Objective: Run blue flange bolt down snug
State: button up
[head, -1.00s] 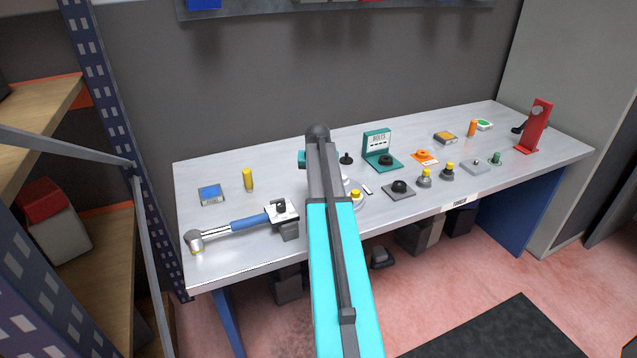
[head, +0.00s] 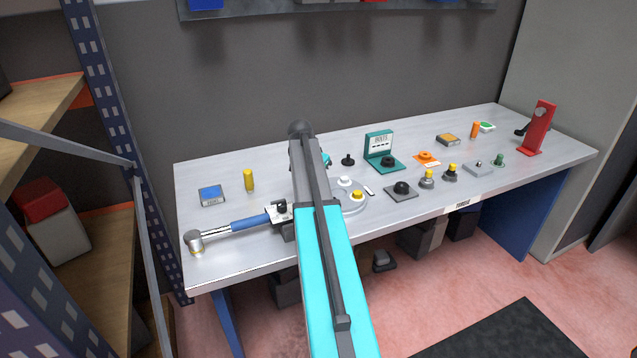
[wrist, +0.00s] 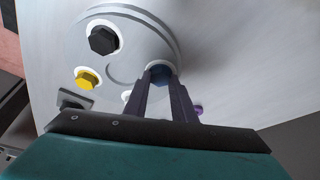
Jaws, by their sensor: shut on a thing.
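In the wrist view the blue flange bolt (wrist: 159,74) sits in a white-ringed hole near the edge of the round grey plate (wrist: 64,58). My gripper (wrist: 160,82) is shut on the bolt, with a dark finger on each side of its head. The fingers hide part of it, so I cannot tell how far it is seated. A black bolt (wrist: 103,40) and a yellow bolt (wrist: 86,78) are in the same plate. In the head view part of the plate (head: 361,203) shows right of my arm, which hides my gripper and the blue bolt.
A grey base with a black knob (head: 401,189) and a teal stand (head: 384,155) are to the right. A red stand (head: 539,128) is at the far right.

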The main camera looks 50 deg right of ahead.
jog(key=shift+w+a, duration=0.1)
jog(key=shift+a, duration=0.1)
jog(key=o, duration=1.1)
jog(key=shift+c, duration=0.2)
jog(key=shift+d, duration=0.1)
jog(key=b+v, duration=0.2)
jog(key=v, duration=1.1)
jog(key=shift+r+b, duration=0.35)
jog(key=shift+r, duration=0.05)
